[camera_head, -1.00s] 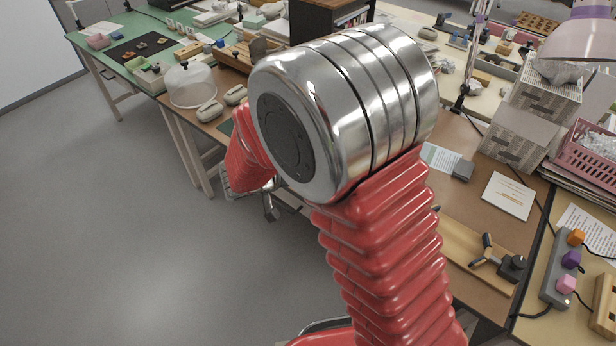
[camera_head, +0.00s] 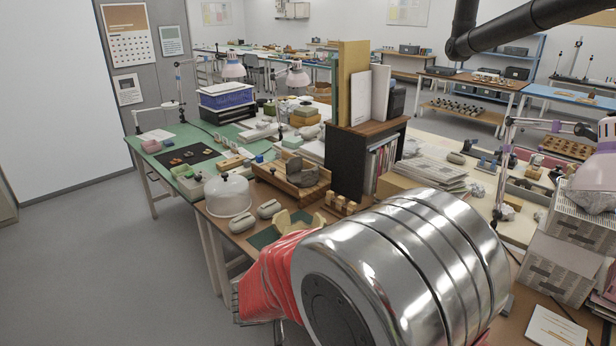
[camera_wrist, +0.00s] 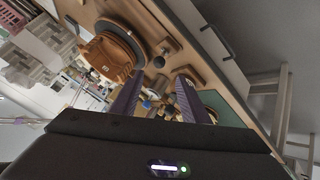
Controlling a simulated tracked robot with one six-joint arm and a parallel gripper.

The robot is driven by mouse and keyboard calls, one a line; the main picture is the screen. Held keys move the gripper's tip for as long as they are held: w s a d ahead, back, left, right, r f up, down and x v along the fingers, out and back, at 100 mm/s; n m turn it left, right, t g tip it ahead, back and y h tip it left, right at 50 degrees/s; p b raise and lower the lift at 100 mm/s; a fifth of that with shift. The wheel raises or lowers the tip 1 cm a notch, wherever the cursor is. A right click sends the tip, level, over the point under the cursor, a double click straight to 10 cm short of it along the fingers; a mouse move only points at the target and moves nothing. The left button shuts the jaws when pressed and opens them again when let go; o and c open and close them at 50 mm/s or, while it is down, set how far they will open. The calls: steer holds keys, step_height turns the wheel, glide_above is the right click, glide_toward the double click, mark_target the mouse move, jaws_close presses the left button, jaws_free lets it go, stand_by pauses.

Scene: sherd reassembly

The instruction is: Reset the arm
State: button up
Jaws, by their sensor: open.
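My gripper (camera_wrist: 158,88) shows only in the wrist view, its two dark purple fingers apart with nothing held between them. Beyond the left finger is an orange-brown rounded piece (camera_wrist: 105,58) in a dark round holder on a brown worktop. In the head view, my arm's silver joint and red ribbed sleeve fill the lower right. They hide part of the bench and my gripper is out of sight there.
The brown bench (camera_head: 222,232) holds a white dome (camera_head: 228,196), a wooden tray with grey pieces (camera_head: 292,180) and a dark book cabinet (camera_head: 350,160). Boxes (camera_head: 560,265) stand at the right. Grey floor (camera_head: 110,270) at the left is clear.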

steer(key=s+d+r+n+g+y, duration=0.1)
steer(key=s+d+n+g, duration=0.15)
steer(key=s, duration=0.35)
steer(key=s+d+r+n+g+y, duration=0.1)
steer(key=s+d+n+g, duration=0.15)
steer(key=s, duration=0.35)
steer(key=s+d+r+m+t+y, duration=0.1)
steer(key=s+d+r+t+y, duration=0.1)
steer(key=s+r, duration=0.3)
steer(key=s+d+r+m+t+y, duration=0.1)
steer(key=s+d+r, duration=0.4)
steer(key=r, duration=0.5)
steer(key=shift+r+m+t+y, duration=0.2)
steer(key=shift+m+t+y, duration=0.25)
steer(key=shift+y, duration=0.35)
